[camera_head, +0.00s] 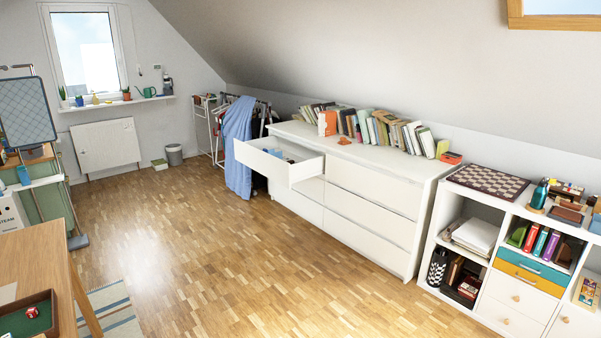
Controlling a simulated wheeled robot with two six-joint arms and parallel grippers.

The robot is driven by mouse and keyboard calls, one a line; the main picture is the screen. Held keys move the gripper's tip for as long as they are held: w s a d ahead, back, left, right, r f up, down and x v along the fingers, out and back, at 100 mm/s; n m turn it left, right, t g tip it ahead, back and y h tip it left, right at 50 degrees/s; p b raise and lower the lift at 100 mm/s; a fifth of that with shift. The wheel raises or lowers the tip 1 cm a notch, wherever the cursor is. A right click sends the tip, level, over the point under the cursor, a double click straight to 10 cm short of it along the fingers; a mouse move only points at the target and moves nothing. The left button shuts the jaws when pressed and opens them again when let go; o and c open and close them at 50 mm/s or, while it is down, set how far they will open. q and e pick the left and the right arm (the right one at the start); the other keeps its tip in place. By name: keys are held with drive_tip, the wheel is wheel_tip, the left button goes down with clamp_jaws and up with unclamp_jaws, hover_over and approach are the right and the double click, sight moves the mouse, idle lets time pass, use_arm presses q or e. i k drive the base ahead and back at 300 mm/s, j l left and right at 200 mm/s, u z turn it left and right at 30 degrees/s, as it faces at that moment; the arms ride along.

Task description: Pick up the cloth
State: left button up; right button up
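A blue cloth (238,145) hangs down beside the clothes rack, at the far end of the white dresser. Its upper part is draped over the rack's end and its lower end reaches close to the floor. The dresser's top drawer (290,170) at the far end is pulled open, just right of the cloth, with some small blue and dark items inside. Neither of my grippers shows in the head view.
A long white dresser (375,205) with a row of books stands along the right wall. A shelf unit (485,255) is at right. The wooden floor (190,240) is clear in the middle. A wooden table (35,255) is at lower left, a rug (115,312) beside it.

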sight(343, 141)
drive_tip(key=i+u, duration=0.1)
drive_tip(key=i, duration=0.35)
drive_tip(key=i+l+u, duration=0.1)
drive_tip(key=i, duration=0.35)
drive_tip(key=i+l+u, duration=0.15)
drive_tip(key=i, duration=0.35)
drive_tip(key=i+u, duration=0.1)
drive_tip(key=i, duration=0.35)
drive_tip(key=i+l+u, duration=0.1)
drive_tip(key=i+l, duration=0.15)
drive_tip(key=i, duration=0.2)
drive_tip(key=i+j, duration=0.15)
drive_tip(key=i, duration=0.5)
drive_tip(key=i+j+z, duration=0.1)
drive_tip(key=i, duration=0.6)
drive_tip(key=i+j, duration=0.2)
drive_tip(key=i, duration=0.45)
